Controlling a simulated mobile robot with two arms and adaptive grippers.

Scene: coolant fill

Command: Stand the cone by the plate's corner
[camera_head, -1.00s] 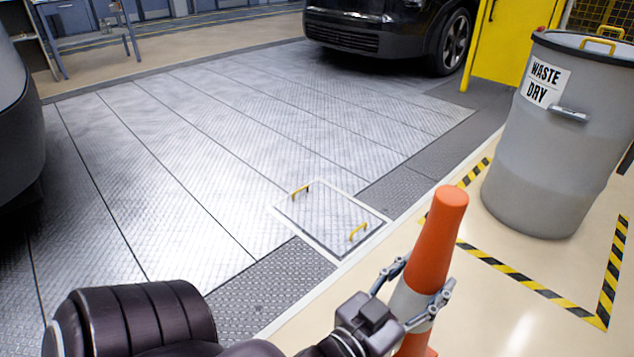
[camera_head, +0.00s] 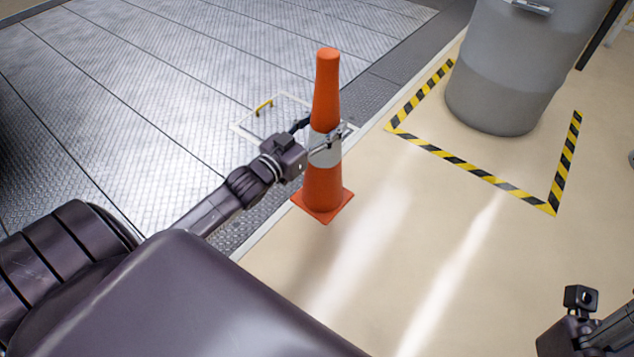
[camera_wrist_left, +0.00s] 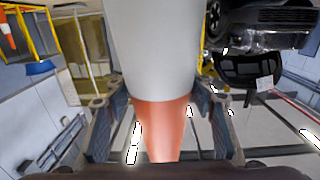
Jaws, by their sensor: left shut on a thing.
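The orange cone (camera_head: 322,185) with a white band is upright in the middle of the head view, its square base showing. My left gripper (camera_head: 326,142) is shut on it at the white band. In the left wrist view the cone (camera_wrist_left: 160,125) runs between both fingers (camera_wrist_left: 160,103). The small square floor plate (camera_head: 284,115) with a white frame and yellow handle lies behind the cone, which hides part of it, including its right side. I cannot tell whether the base touches the floor. Part of my right arm's end (camera_head: 580,300) shows at bottom right; its fingers are unclear.
A grey waste drum (camera_head: 505,75) stands at upper right inside yellow-black floor tape (camera_head: 470,168). The beige floor (camera_head: 400,260) in front of the tape is clear. Ribbed metal floor panels (camera_head: 150,90) spread to the left.

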